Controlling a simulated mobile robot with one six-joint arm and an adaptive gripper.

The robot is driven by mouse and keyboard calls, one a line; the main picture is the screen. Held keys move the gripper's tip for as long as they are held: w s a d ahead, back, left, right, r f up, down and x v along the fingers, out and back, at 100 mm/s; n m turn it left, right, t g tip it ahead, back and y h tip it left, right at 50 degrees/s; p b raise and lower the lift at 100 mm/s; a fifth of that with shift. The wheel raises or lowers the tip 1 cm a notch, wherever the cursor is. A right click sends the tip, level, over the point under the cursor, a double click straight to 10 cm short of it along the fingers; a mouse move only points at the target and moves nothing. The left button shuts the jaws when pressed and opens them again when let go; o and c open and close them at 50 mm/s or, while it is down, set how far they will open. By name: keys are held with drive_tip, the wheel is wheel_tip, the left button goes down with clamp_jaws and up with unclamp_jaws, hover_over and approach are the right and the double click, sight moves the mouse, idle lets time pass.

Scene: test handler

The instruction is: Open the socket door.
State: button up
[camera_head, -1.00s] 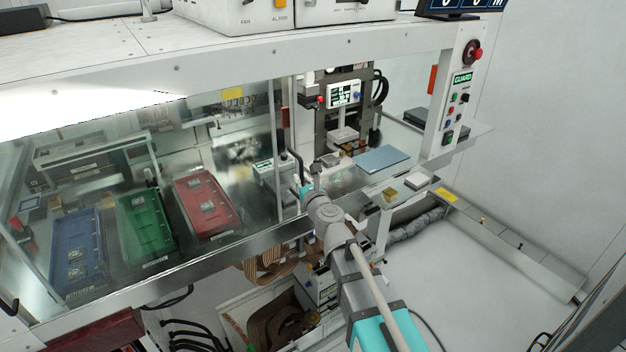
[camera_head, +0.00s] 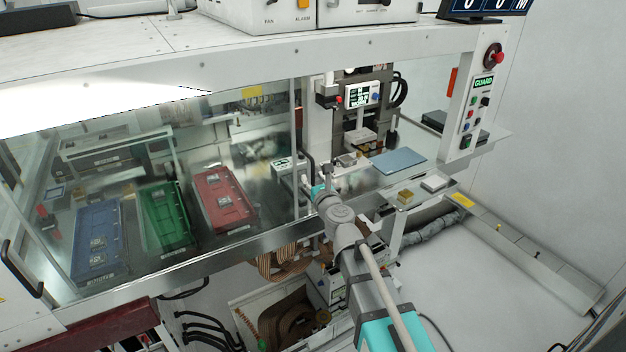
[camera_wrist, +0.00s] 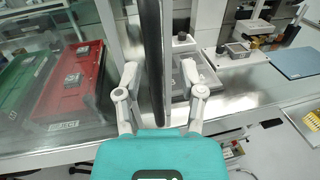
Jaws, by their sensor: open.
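The door is a clear sliding-type panel (camera_head: 262,130) at the front of the machine, with a dark upright bar handle (camera_head: 309,166) near its right edge. In the wrist view the handle (camera_wrist: 153,60) runs upright between my fingers. My gripper (camera_wrist: 159,75) is open, one finger on each side of the handle, with visible gaps. In the head view my gripper (camera_head: 323,180) is at the handle's lower part, partly hidden by my wrist. Whether the handle touches a finger or the palm cannot be told. A socket-like grey fixture (camera_wrist: 195,75) lies behind the right finger.
Blue (camera_head: 98,240), green (camera_head: 166,215) and red trays (camera_head: 225,198) stand behind the clear front, left of the handle. Right of it are a press unit (camera_head: 361,120), a blue mat (camera_head: 398,161) and a control panel (camera_head: 474,110). The metal front ledge (camera_head: 230,250) runs below.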

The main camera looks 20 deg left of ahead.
drive_tip(key=shift+s+d, duration=0.1)
drive_tip(key=v, duration=0.7)
drive_tip(key=shift+s, duration=0.15)
idle(0.6)
